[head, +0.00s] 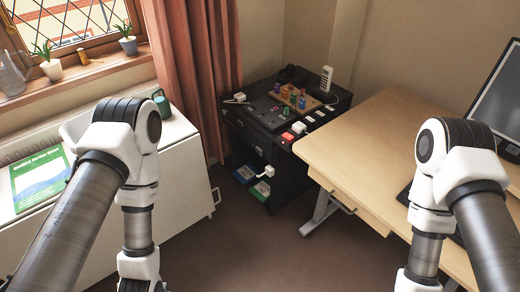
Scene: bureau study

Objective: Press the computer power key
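A computer monitor (498,98) with a dark grey screen stands at the right edge on a wooden desk (375,135), partly cut off by the frame. I cannot make out a power key on it. A black cabinet (275,165) left of the desk carries small coloured and white items on its top, including a red-orange block (288,137) and white blocks (299,127) near its front right edge. I cannot tell whether any of these is the power key. My arms come down on both sides, and both grippers are below the frame.
A dark flat object shows on the desk, partly hidden behind my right arm. A white radiator cover (185,185) at left holds a green book (40,178) and a green mug (162,103). Potted plants line the windowsill.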

